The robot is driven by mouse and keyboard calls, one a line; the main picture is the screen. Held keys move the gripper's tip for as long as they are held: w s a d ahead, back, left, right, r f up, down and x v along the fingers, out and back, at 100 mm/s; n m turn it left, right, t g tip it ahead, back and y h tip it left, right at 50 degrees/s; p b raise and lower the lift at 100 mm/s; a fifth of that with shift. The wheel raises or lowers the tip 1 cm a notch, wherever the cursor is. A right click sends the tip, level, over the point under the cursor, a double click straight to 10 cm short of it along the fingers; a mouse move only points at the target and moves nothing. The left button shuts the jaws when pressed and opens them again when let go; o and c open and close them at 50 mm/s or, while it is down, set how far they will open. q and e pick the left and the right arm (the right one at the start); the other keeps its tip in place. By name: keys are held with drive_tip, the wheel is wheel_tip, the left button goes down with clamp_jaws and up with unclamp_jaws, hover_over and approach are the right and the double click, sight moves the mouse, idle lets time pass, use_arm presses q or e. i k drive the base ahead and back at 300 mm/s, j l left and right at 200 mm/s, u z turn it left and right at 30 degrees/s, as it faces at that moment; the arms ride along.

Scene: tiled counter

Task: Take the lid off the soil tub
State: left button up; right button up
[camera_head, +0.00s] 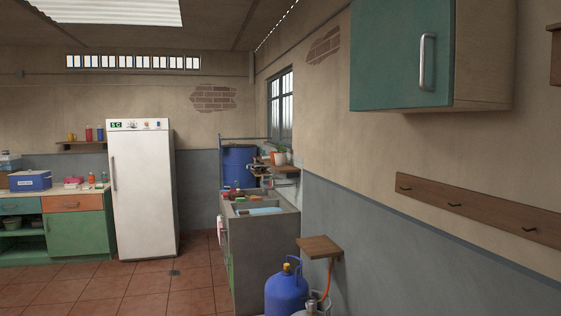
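I cannot pick out the soil tub for certain. A blue lidded box (30,181) with a white label, too small to read, sits on the left counter, and its lid looks closed. A tall blue drum (239,167) stands in the far corner behind the sink unit. Neither of my grippers is in view.
A white fridge (143,190) stands against the far wall, right of the green-doored counter (75,234). A concrete sink unit (262,255) juts from the right wall. A blue gas cylinder (286,291) stands in front of it. The tiled floor (110,292) at left is clear.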

sight(235, 194)
drive_tip(key=i+u, duration=0.25)
drive_tip(key=u, duration=0.15)
drive_tip(key=i, duration=3.65)
drive_tip(key=i+z, duration=0.15)
drive_tip(key=i, duration=0.25)
drive_tip(key=i+j+z, duration=0.15)
drive_tip(key=i, duration=0.25)
drive_tip(key=i+j+z, duration=0.15)
drive_tip(key=i, duration=0.25)
